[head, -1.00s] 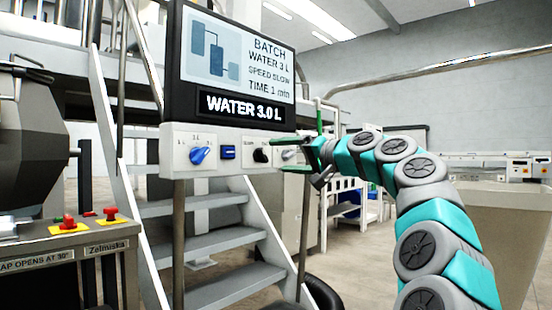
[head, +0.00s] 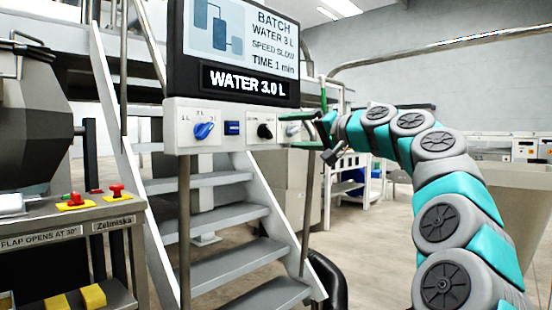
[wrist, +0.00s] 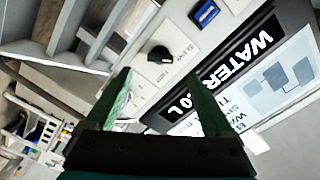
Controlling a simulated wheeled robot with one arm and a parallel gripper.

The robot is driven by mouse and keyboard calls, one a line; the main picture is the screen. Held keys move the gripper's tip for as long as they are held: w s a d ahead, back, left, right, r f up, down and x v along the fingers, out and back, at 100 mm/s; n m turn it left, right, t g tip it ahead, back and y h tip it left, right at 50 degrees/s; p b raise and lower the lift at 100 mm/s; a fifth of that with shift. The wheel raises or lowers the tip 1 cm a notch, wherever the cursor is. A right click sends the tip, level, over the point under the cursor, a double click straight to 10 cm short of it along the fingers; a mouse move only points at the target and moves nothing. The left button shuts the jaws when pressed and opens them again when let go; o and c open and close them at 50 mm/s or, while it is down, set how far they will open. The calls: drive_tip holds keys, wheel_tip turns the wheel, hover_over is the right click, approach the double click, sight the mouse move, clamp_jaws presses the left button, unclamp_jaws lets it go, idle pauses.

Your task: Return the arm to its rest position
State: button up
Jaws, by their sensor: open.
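My gripper (head: 312,130) is at the right end of the white control panel (head: 180,138) in the head view, its green fingers spread apart and pointing at the panel. My arm reaches in from the lower right. In the wrist view, the gripper (wrist: 165,95) is open with nothing between its fingers. A black knob (wrist: 159,55) shows ahead of the fingers, apart from them. The knob at the panel's right end (head: 292,130) is partly hidden by the fingers in the head view.
The display (head: 245,80) above the panel reads "WATER 3.0 L". A blue knob (head: 204,131) and a blue switch (head: 232,128) are on the panel. Grey stairs (head: 215,215) stand behind it. A machine with red buttons (head: 116,190) is at left. Open floor lies behind my arm.

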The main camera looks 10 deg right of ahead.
drive_tip(key=shift+a, duration=0.1)
drive_tip(key=s+a+f+n+g+h+p, duration=0.35)
drive_tip(key=s+a+f+g+p, duration=0.4)
drive_tip(key=s+a+f, duration=1.1)
drive_tip(key=s+d+f+g+h+p, duration=0.2)
drive_tip(key=s+d+f, duration=0.5)
drive_tip(key=s+f, duration=0.4)
drive_tip(key=s+d+f+g+h+p, duration=0.1)
drive_tip(key=s+d+f+g+h, duration=0.4)
drive_tip(key=s+f, duration=0.7)
drive_tip(key=s+d+g, duration=0.2)
drive_tip(key=s, duration=0.5)
drive_tip(key=shift+f+p, duration=0.15)
drive_tip(key=shift+p, duration=0.2)
